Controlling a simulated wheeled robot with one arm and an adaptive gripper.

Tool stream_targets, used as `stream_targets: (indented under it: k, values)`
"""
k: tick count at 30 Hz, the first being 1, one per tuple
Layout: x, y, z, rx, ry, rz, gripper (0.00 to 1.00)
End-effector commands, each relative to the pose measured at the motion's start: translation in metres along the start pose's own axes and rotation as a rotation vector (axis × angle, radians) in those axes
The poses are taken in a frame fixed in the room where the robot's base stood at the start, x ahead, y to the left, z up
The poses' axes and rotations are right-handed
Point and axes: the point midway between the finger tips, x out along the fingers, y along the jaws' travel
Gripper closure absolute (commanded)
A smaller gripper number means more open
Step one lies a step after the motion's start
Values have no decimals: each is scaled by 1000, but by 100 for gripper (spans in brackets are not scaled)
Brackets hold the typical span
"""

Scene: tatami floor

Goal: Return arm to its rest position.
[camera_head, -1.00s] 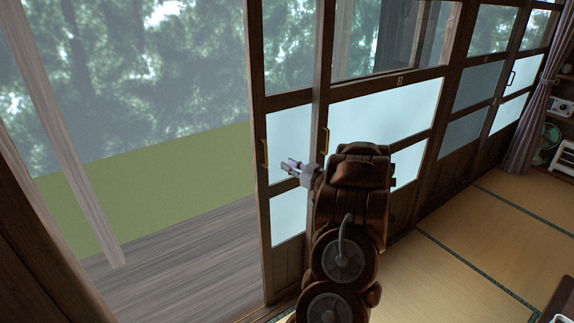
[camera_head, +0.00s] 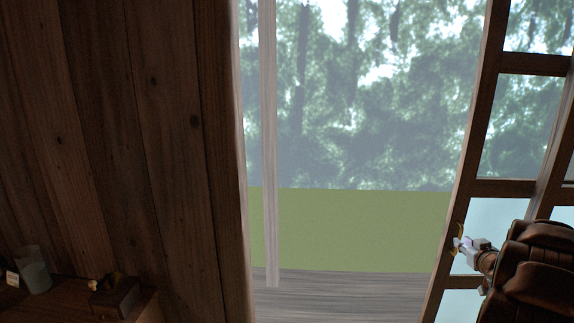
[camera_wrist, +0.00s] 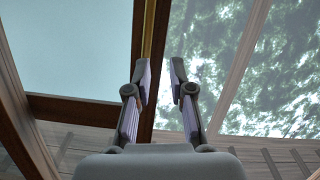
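My gripper (camera_head: 463,245) is at the lower right of the head view, at the end of my arm, in front of the edge of the sliding door (camera_head: 474,190). In the wrist view my gripper (camera_wrist: 161,78) has its two fingers apart with nothing between them.
A wide doorway opens onto a wooden deck (camera_head: 350,290) and green ground (camera_head: 355,230). A pale post (camera_head: 269,150) stands outside. A plank wall (camera_head: 130,140) fills the left. A cabinet (camera_head: 60,300) holds a glass jar (camera_head: 34,272) and a small wooden box (camera_head: 115,296).

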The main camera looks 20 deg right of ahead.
Motion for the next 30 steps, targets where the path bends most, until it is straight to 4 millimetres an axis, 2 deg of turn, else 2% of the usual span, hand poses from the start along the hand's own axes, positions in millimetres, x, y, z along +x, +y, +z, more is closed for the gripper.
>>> stream_targets:
  k: [1,7,14,20,23,29,30]
  values:
    - [2,-12,-12,-19,-31,19,78]
    - [-8,-50,-32,-54,-183,103,78]
    - [-43,-106,-44,-67,-363,158,78]
    - [-93,-164,-43,-63,-531,161,78]
    - [-124,-196,-36,-59,-623,143,78]
    - [-199,-262,-18,-62,-813,70,78]
    - [-216,-275,-13,-66,-855,49,78]
